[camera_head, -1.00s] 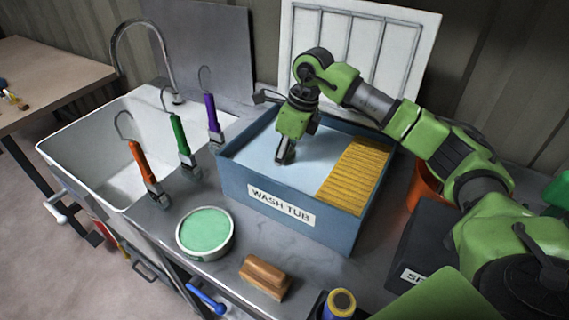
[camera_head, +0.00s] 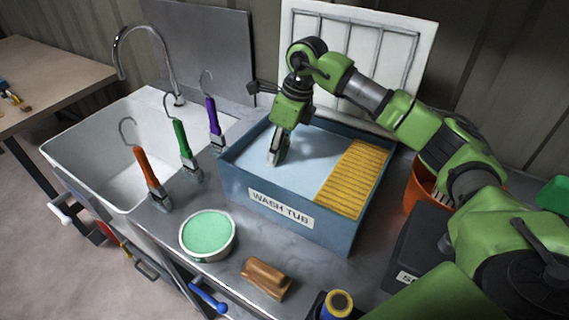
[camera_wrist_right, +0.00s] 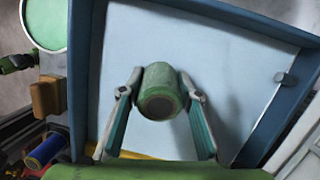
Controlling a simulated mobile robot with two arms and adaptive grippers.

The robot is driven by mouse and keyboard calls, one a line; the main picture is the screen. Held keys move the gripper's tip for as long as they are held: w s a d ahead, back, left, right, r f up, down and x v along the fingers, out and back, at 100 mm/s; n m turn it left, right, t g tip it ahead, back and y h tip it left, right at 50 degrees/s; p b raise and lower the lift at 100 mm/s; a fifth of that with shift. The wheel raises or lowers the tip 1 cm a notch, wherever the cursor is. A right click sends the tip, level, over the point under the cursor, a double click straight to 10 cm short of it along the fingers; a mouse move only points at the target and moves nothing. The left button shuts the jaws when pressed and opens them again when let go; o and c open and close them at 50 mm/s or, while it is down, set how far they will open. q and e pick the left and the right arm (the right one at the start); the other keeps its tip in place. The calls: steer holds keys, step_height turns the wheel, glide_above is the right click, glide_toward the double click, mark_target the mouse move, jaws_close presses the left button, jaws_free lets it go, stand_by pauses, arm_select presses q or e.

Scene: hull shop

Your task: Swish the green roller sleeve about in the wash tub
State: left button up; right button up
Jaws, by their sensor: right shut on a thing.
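The wash tub (camera_head: 237,188) is a blue box on the counter with pale water and a yellow ribbed board on its right side. It also shows in the right wrist view (camera_wrist_right: 84,70). My right gripper (camera_head: 276,160) points down into the tub, left of the ribbed board. In the right wrist view my right gripper (camera_wrist_right: 160,100) is shut on the green roller sleeve (camera_wrist_right: 165,78), whose dark round end faces the camera. In the head view I cannot make out the sleeve at the fingertips. My left gripper is not in view.
A ribbed yellow board (camera_head: 353,180) fills the tub's right part. A bowl of green stuff (camera_head: 208,235), a wooden block (camera_head: 265,278) and a blue-yellow roll (camera_head: 338,303) stand in front. Hooked orange, green and purple handles stand left, beside the white sink (camera_head: 120,170). An orange bucket (camera_head: 418,190) stands right.

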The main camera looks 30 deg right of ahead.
steer(key=shift+w+a+r+p+v, duration=0.15)
steer(key=shift+a+p+v, duration=0.25)
steer(key=shift+p+v, duration=1.15)
steer(key=shift+w+a+r+p+v, duration=0.1)
steer(key=shift+w+a+p+v, duration=0.5)
steer(key=shift+v, duration=1.55)
steer(key=shift+s+a+r+p+v, duration=0.1)
steer(key=shift+a+p+v, duration=0.05)
steer(key=shift+p+v, duration=1.5)
steer(key=shift+d+r, duration=0.1)
steer(key=shift+r, duration=0.1)
steer(key=v, duration=0.1)
steer(key=p+v, duration=0.2)
steer(key=shift+w+a+r, duration=0.2)
steer(key=shift+a+r, duration=0.15)
steer(key=shift+r, duration=0.15)
